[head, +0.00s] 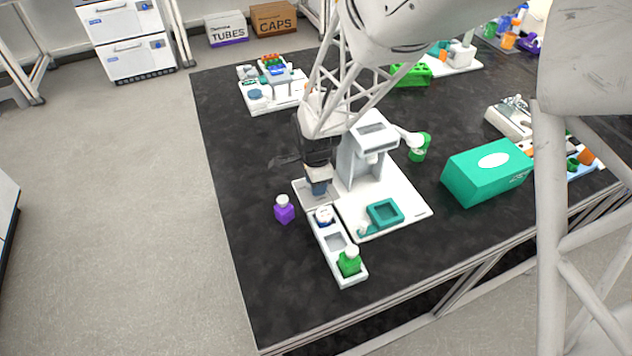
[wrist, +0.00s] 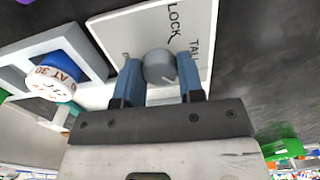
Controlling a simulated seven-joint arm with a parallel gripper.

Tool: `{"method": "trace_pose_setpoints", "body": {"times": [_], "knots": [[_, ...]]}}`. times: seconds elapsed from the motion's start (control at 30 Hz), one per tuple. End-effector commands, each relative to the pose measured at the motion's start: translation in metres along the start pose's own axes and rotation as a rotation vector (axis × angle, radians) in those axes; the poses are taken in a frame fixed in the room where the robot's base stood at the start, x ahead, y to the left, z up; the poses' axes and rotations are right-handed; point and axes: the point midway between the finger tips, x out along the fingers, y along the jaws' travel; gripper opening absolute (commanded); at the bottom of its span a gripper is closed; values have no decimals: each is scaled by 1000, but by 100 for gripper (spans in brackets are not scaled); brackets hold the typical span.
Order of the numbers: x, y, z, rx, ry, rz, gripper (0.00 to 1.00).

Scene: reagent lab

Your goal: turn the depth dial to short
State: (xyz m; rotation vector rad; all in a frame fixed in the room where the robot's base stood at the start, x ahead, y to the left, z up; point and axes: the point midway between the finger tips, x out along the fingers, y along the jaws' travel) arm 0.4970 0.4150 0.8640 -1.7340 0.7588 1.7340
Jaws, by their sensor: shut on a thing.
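The depth dial (wrist: 159,66) is a round grey knob on a pale panel (wrist: 198,20) in the wrist view. The words LOCK and TALL can be read on the panel beside it. Another mark at the panel's left is too small to read. My gripper (wrist: 160,80) has its blue fingers on either side of the dial and is shut on it. Which label the dial points at, I cannot tell. In the head view my gripper (head: 318,187) is low at the left side of the white machine (head: 367,150), and it hides the dial.
A pale tray (head: 350,277) holds a green bottle (head: 349,262) and a white-and-blue container (head: 324,215) close by. A purple bottle (head: 284,211) stands left of it. A teal dish (head: 385,213) and teal box (head: 488,172) lie to the right. The left front table is clear.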

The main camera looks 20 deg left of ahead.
Motion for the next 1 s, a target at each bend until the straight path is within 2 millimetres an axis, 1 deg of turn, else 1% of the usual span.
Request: {"method": "trace_pose_setpoints", "body": {"times": [0.33,0.37,0.5,0.83,1.0], "knots": [[0,0,0,2,0,1,12],[0,0,0,2,0,1,40],[0,0,0,1,0,1,61],[-1,0,0,1,0,0,61],[-10,0,0,1,0,-2,61]]}}
